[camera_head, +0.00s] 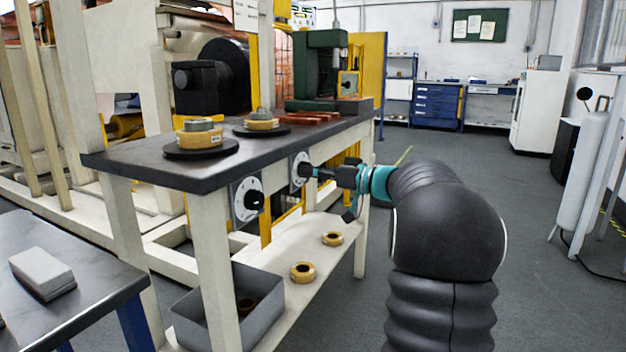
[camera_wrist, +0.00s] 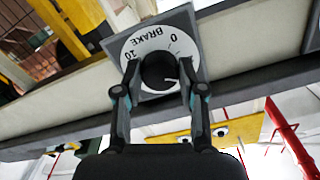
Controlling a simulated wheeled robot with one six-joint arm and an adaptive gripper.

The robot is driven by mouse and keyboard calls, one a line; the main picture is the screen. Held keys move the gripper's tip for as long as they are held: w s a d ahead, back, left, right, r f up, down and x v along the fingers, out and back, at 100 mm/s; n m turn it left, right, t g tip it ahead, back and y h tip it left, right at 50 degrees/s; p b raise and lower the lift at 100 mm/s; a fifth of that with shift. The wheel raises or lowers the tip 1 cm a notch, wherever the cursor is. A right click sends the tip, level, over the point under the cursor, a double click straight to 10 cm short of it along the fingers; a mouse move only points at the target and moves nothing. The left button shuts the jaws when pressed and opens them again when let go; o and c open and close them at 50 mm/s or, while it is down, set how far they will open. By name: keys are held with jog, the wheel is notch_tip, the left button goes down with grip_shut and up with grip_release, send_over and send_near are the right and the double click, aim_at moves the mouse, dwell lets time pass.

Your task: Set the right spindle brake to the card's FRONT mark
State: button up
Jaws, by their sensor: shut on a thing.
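The right brake dial (camera_head: 297,166) is a white disc on a grey plate at the bench's front edge. In the wrist view its face (camera_wrist: 152,42) shows BRAKE, 0 and 10. My gripper (camera_head: 312,171) has its two fingers on either side of the dial's black knob (camera_wrist: 160,70) and is shut on it. A short white line shows on the knob's face, near the right finger. The left brake dial (camera_head: 247,200) with its black knob is nearer the camera, untouched. A white card (camera_head: 246,14) hangs at the top; its writing is too small to read.
Spools on black discs (camera_head: 201,141) stand on the dark bench top (camera_head: 165,175) above the dials. A lower shelf holds tan rings (camera_head: 303,272) and a grey bin (camera_head: 195,325). A green machine (camera_head: 320,70) stands at the bench's far end. Floor is open at the right.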

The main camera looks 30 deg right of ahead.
jog(key=shift+r+m+b, duration=0.1)
jog(key=shift+m+b, duration=0.25)
jog(key=shift+m, duration=2.85)
jog(key=o, duration=1.1)
jog(key=shift+o, duration=0.2)
jog(key=v, duration=1.2)
jog(key=shift+m, duration=0.3)
